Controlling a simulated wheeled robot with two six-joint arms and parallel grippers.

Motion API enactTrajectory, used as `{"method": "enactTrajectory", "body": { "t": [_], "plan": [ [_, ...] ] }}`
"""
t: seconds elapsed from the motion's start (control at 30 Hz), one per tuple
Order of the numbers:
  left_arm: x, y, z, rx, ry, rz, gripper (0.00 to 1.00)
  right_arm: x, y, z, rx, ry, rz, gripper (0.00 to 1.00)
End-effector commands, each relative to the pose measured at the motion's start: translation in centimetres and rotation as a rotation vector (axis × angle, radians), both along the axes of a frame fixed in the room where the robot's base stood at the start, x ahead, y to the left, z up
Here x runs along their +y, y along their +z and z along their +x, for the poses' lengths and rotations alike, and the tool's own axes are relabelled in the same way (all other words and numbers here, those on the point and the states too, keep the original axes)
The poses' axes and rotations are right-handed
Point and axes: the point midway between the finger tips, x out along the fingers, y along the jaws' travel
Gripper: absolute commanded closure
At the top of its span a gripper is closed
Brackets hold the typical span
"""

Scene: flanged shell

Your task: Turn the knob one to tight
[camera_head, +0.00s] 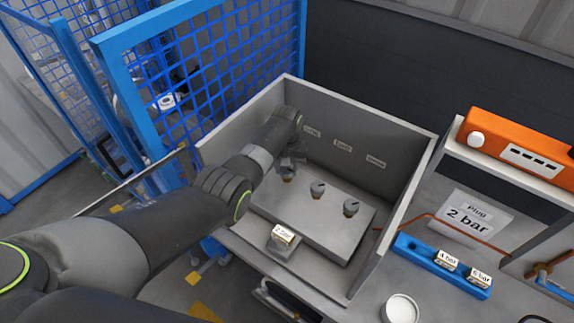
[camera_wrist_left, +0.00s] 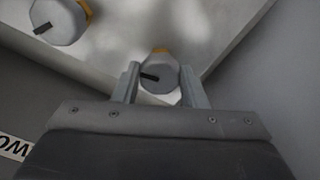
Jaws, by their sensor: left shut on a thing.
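Three grey knobs stand in a row on a raised grey block (camera_head: 330,232) inside an open grey box. The leftmost knob (camera_head: 287,179) is at my left gripper (camera_head: 289,168), partly hidden by it. In the left wrist view my left gripper (camera_wrist_left: 160,90) has its two fingers on either side of this knob (camera_wrist_left: 158,82), which has a dark pointer mark and a yellow-orange base. The middle knob (camera_head: 317,189) and the right knob (camera_head: 351,207) stand free. One neighbouring knob also shows in the left wrist view (camera_wrist_left: 62,22). My right gripper is not in view.
The box walls (camera_head: 417,180) surround the block, with small labels (camera_head: 343,145) on the back wall. A "2 bar" piece (camera_head: 283,236) sits in front of the knobs. Right of the box are a blue holder (camera_head: 415,250), a white round dish (camera_head: 402,308) and an orange unit (camera_head: 520,140).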

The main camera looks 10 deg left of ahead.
Motion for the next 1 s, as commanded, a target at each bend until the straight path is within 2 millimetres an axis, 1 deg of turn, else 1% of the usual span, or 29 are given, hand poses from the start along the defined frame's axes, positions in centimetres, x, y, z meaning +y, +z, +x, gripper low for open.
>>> {"method": "enactTrajectory", "body": {
  "t": [0.2,0.4,0.97,1.0],
  "plan": [
    [0.04,0.19,0.10,-0.002,-0.128,-0.001,0.84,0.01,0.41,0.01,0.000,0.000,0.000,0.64],
    [0.06,0.15,0.11,-0.003,-0.197,0.000,0.84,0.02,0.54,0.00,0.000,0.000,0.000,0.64],
    [0.06,0.15,0.14,-0.004,-0.227,0.000,0.84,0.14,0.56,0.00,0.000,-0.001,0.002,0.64],
    [0.06,0.15,0.14,-0.004,-0.227,0.000,0.57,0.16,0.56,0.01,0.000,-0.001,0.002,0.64]
  ]
}}
